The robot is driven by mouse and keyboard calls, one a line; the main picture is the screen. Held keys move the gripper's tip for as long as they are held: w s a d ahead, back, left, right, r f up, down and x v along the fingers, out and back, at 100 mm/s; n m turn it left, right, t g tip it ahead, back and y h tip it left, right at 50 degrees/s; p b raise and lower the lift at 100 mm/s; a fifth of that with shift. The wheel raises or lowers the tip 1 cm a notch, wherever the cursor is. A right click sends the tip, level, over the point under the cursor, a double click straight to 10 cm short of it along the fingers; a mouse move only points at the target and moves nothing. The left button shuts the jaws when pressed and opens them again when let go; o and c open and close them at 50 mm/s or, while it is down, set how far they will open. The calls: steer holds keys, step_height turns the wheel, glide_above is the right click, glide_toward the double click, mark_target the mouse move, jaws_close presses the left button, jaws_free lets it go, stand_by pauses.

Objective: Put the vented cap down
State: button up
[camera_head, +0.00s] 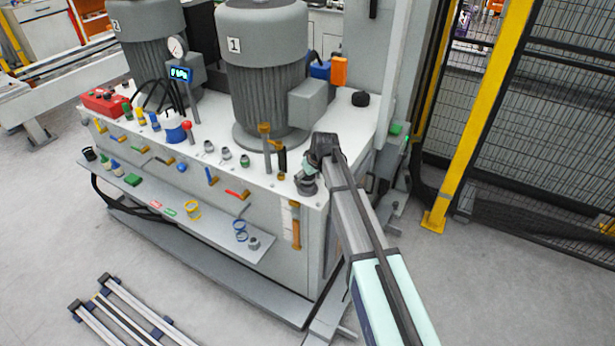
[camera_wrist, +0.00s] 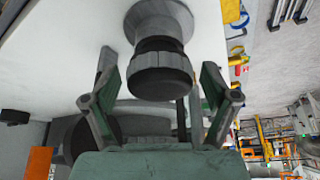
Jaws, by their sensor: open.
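A dark ribbed cap (camera_wrist: 160,72), which looks like the vented cap, sits at the end of a grey round collar (camera_wrist: 158,22) in the wrist view. In the head view the cap and collar (camera_head: 306,186) stand at the front right corner of the white cabinet top, partly hidden by my gripper (camera_head: 312,162). In the wrist view my gripper (camera_wrist: 162,100) is open, with one finger on each side of the cap and gaps between. Whether the cap is fully seated on the collar cannot be told.
Close by stand a brass-topped post (camera_head: 265,145) and the large grey motor (camera_head: 262,75). A black round knob (camera_head: 361,98) sits farther back on the cabinet top (camera_head: 345,122). A front shelf (camera_head: 215,232) holds small parts. A yellow-framed fence (camera_head: 478,110) stands right.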

steer(key=shift+r, duration=0.45)
steer(key=b+v, duration=0.3)
steer(key=v, duration=0.9)
steer(key=s+d+f+m+g+h, duration=0.15)
steer(key=s+d+f, duration=0.25)
steer(key=s+f, duration=0.6)
steer(key=s+d+f+m+g, duration=0.15)
steer(key=s+d+f, duration=0.4)
steer(key=f, duration=0.75)
steer(key=s+d+f+m+g+h, duration=0.15)
steer(key=s+d+f, duration=0.25)
steer(key=s+f, duration=0.65)
steer(key=s+d+f+m+g, duration=0.1)
steer(key=s+f, duration=0.3)
steer(key=s, duration=0.7)
steer(key=s+d+f+m+g, duration=0.1)
steer(key=s+d+f+g, duration=0.2)
steer(key=s, duration=0.7)
steer(key=s+d+f+m+g, duration=0.1)
steer(key=s+d+f+g, duration=0.1)
steer(key=s+f, duration=0.4)
steer(key=s+d, duration=0.1)
steer(key=s, duration=0.4)
steer(key=shift+s+d, duration=0.3)
steer(key=shift+s, duration=0.05)
